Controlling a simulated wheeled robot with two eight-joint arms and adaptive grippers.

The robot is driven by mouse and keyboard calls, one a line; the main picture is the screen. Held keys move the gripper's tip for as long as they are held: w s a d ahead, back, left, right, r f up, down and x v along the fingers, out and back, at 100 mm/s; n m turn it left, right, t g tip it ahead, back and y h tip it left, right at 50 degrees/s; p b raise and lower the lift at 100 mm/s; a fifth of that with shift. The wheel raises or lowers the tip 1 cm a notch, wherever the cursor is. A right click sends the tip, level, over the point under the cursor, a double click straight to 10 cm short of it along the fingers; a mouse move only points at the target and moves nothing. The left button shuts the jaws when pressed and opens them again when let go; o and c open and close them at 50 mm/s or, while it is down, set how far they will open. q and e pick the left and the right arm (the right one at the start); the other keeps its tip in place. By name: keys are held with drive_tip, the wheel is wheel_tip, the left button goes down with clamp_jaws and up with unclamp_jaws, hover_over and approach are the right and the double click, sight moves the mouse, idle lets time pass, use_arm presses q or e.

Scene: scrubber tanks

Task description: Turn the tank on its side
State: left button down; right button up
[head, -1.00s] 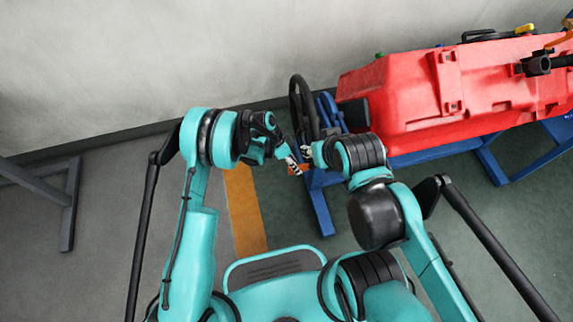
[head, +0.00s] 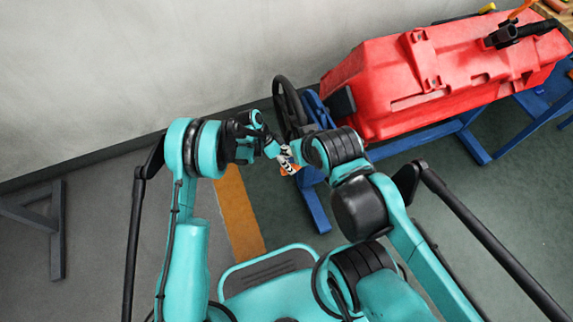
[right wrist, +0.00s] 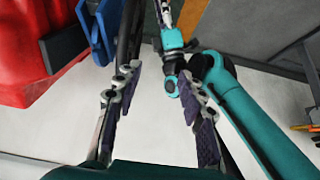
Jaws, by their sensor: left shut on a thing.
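The red tank (head: 430,80) lies lengthwise on a blue stand (head: 470,145) at the upper right of the head view; its red side also shows in the right wrist view (right wrist: 35,50). A black handwheel (head: 281,98) stands nearly edge-on at the tank's left end. My left gripper (head: 287,160) is at the wheel's lower edge beside a small orange piece (head: 290,168); it is shut, apparently on the wheel, though the contact is hidden. My right gripper (right wrist: 160,105) has its fingers wide apart with nothing between them, close to the left gripper.
A grey wall (head: 120,70) runs behind the wheel. A grey frame leg (head: 56,230) stands at far left. A yellow floor strip (head: 240,215) lies below the grippers.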

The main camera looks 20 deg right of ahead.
idle(0.9)
clamp_jaws()
drive_tip(key=w+d+f+m+g, duration=0.1)
drive_tip(key=w+d+m, duration=0.2)
drive_tip(key=d+m, duration=1.85)
drive_tip(key=s+d+f+m+t, duration=0.1)
drive_tip(key=s+d+m, duration=0.5)
drive_tip(key=d, duration=0.4)
drive_tip(key=s+d+f+m+t, duration=0.2)
drive_tip(key=s+d+m, duration=0.2)
drive_tip(key=d+m, duration=0.55)
drive_tip(key=n, duration=0.1)
approach(408, 126)
drive_tip(key=x, duration=0.4)
drive_tip(key=shift+w+a+r, duration=0.1)
drive_tip(key=shift+w+r, duration=0.05)
drive_tip(key=shift+w, duration=0.35)
drive_tip(key=shift+w+r, duration=0.6)
drive_tip(key=shift+w, duration=0.25)
drive_tip(key=shift+w+r, duration=0.55)
drive_tip(key=shift+w, duration=0.25)
